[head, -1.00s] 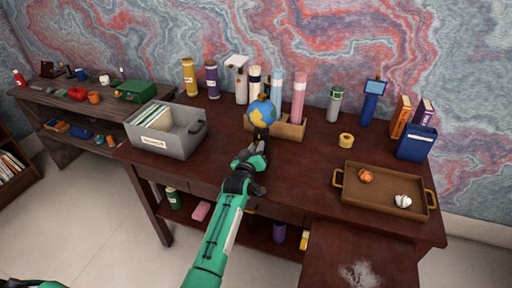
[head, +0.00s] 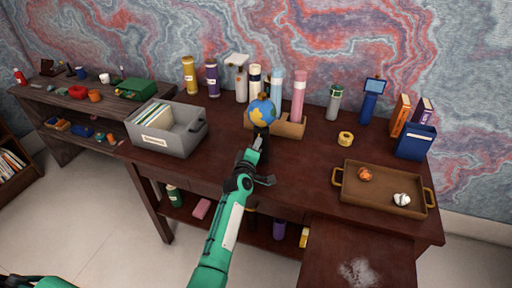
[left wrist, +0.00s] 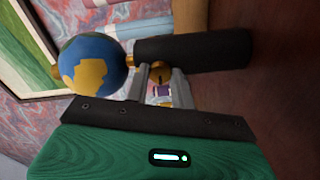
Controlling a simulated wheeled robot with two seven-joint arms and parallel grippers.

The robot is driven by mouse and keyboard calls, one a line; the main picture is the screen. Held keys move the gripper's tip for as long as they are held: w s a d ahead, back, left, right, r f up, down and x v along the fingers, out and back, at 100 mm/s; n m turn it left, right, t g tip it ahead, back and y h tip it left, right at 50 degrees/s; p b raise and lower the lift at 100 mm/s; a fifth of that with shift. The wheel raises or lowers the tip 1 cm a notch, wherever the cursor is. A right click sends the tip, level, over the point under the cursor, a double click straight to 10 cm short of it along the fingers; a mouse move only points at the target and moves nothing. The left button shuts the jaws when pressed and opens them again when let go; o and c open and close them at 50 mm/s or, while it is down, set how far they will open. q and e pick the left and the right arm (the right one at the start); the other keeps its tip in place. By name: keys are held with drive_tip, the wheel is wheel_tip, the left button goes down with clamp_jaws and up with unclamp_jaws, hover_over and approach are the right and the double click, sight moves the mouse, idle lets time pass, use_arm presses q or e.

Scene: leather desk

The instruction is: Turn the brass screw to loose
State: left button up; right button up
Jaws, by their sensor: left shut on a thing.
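A small globe (head: 260,113), blue with yellow land, sits on a dark upright stand (head: 262,132) near the middle of the desk. In the left wrist view the globe (left wrist: 93,67) and the dark stand (left wrist: 195,50) lie sideways. The brass screw (left wrist: 158,74) shows at the stand, between the fingertips of my left gripper (left wrist: 159,80). The gripper is shut on it. In the head view my left gripper (head: 257,143) is at the front of the stand, and the screw is hidden there. My right gripper is not in view.
A grey file box (head: 180,145) stands to the left. A brown holder (head: 290,128) with tall bottles is just behind the globe. The desk's middle front is bare.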

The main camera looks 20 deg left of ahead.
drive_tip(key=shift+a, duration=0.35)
use_arm(q)
drive_tip(key=o, duration=1)
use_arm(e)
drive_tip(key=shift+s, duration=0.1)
use_arm(q)
drive_tip(key=shift+s, duration=0.1)
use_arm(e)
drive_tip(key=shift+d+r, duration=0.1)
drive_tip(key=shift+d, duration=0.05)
use_arm(q)
drive_tip(key=s+p, duration=0.5)
drive_tip(key=s, duration=0.8)
drive_tip(key=shift+s+p, duration=0.3)
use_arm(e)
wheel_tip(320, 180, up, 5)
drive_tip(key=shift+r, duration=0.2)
use_arm(q)
drive_tip(key=shift+d, duration=0.1)
